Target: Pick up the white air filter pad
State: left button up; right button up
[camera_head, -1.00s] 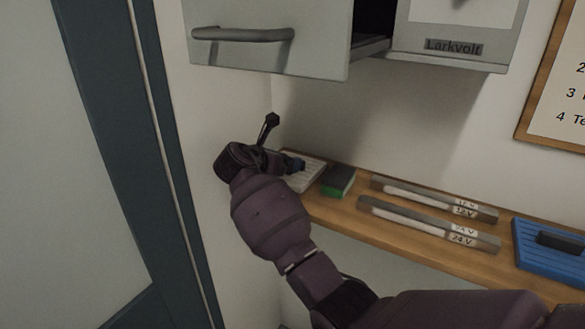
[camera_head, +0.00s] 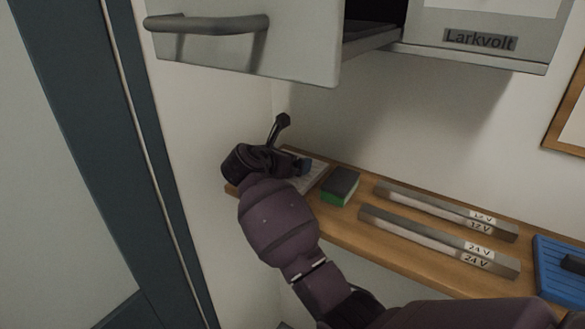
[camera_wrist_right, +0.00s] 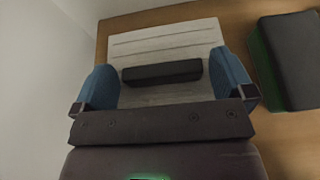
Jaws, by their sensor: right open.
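The white air filter pad (camera_wrist_right: 160,43) lies on the wooden shelf in the right wrist view. It is pale with ridges and has a dark bar-shaped handle (camera_wrist_right: 162,72) across it. My right gripper (camera_wrist_right: 165,88) is open, with one blue fingertip on each side of the handle; whether they touch the pad, I cannot tell. In the head view the pad (camera_head: 316,172) is mostly hidden behind my right gripper (camera_head: 298,158) at the shelf's left end. My left gripper is not in view.
A green and dark grey sponge-like block (camera_head: 340,187) lies just right of the pad on the shelf (camera_head: 345,228). Several grey labelled bars (camera_head: 440,240) and a blue ridged pad (camera_head: 560,262) lie further right.

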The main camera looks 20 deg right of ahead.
jog(key=shift+s+a+r, duration=0.1)
jog(key=shift+s+a, duration=0.05)
jog(key=shift+c, duration=0.5)
jog(key=c, duration=0.7)
jog(key=shift+o, duration=0.2)
